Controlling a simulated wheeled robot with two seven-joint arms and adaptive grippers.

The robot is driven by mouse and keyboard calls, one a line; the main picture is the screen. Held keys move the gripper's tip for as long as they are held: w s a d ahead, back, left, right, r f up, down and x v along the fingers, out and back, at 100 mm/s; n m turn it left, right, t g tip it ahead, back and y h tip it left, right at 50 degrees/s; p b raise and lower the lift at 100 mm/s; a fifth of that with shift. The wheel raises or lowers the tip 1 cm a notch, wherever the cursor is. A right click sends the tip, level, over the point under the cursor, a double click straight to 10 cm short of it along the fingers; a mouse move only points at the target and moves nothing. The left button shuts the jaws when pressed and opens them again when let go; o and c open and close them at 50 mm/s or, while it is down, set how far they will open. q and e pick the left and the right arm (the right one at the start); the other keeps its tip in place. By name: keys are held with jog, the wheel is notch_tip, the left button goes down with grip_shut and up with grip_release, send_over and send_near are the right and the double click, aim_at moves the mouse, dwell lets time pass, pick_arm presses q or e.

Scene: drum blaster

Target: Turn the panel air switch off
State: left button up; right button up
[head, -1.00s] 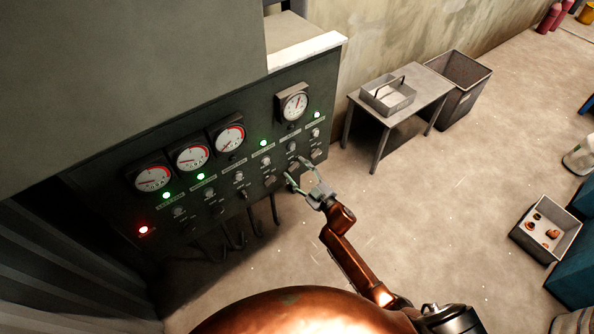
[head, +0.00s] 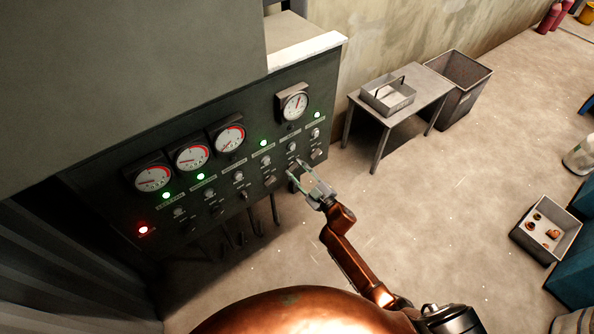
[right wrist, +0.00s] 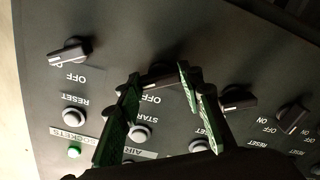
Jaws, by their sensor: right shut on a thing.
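The dark control panel (head: 105,188) stands at the left in the head view. My right gripper (head: 297,171) is at its lower right part, and its fingers are closed around the air switch, a dark rotary knob (right wrist: 157,76). In the right wrist view the two green-faced fingers (right wrist: 158,80) stand on either side of this knob. An OFF mark, a START button and the AIR label (right wrist: 143,156) lie in its column. The fingers partly hide the knob, so its exact angle is hard to tell. My left gripper is not in view.
Beside it is the sockets column with its own knob (right wrist: 70,50) and a lit green lamp (right wrist: 74,152). Another knob (right wrist: 238,98) sits close on the other side. Gauges (head: 192,157) line the panel. A small metal table (head: 430,82) stands to the right; the floor between is clear.

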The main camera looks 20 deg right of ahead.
jog(key=n+b, duration=0.1)
jog(key=n, duration=0.4)
jog(key=shift+f+n, duration=0.1)
jog(key=shift+n, duration=0.2)
jog(key=n+b, duration=0.2)
jog(key=n, duration=0.3)
jog(key=shift+n, duration=0.4)
jog(key=o, duration=1.2)
jog(key=shift+c, duration=0.2)
jog(key=shift+s+d, duration=0.1)
jog(key=shift+s, duration=0.05)
jog(key=v, duration=1.1)
jog(key=shift+s, duration=0.4)
jog(key=shift+d, duration=0.1)
